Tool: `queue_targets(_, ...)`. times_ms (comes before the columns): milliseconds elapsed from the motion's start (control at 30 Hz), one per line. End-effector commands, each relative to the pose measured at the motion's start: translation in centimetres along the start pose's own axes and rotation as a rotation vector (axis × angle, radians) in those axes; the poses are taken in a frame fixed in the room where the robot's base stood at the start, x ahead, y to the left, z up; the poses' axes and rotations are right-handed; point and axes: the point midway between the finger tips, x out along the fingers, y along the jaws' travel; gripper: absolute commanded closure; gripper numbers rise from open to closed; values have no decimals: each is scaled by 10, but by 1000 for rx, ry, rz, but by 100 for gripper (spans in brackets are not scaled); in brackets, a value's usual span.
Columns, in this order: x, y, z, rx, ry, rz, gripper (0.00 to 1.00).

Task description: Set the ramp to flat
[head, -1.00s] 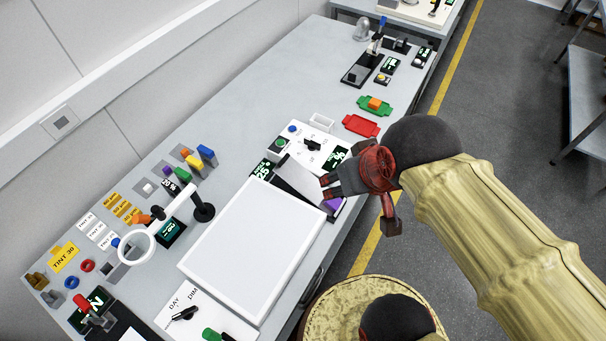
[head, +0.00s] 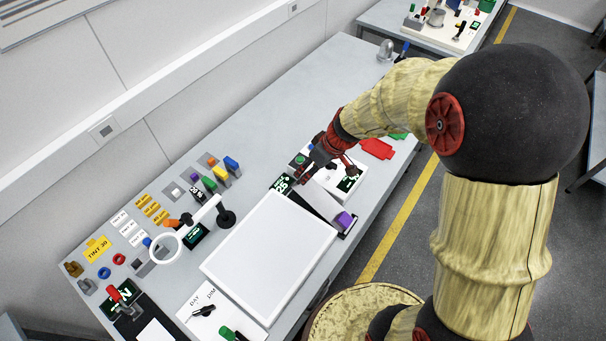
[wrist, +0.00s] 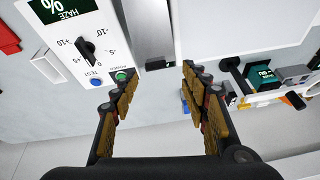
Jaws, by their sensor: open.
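The likely ramp is a grey sloping plate on a black base (head: 316,200), right of the white light panel, with a purple block (head: 344,219) at its near end. In the wrist view the grey plate (wrist: 148,30) shows at top centre. A small display (head: 281,184) with green digits stands by its far end. My gripper (head: 322,168) is over the far end of the plate, beside the white dial panel. In the wrist view my gripper (wrist: 158,88) is open and empty, its fingers apart below the plate's end. The plate's tilt is hard to tell.
The dial panel (wrist: 65,40) has a black knob (wrist: 86,46), a green button (wrist: 121,76) and a blue button (wrist: 96,82), close to my left finger. The white light panel (head: 270,255) lies beside the ramp. A ring magnifier (head: 167,247) stands left. Red tray (head: 377,149) lies behind.

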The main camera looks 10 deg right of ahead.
Motion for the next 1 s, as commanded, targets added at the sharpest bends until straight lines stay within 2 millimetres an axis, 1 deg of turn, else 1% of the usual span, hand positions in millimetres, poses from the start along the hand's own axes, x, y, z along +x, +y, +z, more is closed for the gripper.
queue_targets(100, 0, 4, -3, -99, 12, 19, 55)
queue_targets(267, 6, 5, -3, -149, 11, 20, 55)
queue_targets(367, 18, 5, -3, -149, 10, 19, 55)
queue_targets(600, 56, 5, -3, -149, 8, 19, 55)
queue_targets(700, 67, 6, -4, -149, 10, 20, 55)
queue_targets(833, 76, 6, -3, -147, 10, 20, 55)
queue_targets(1000, 78, 6, -4, -148, 11, 21, 55)
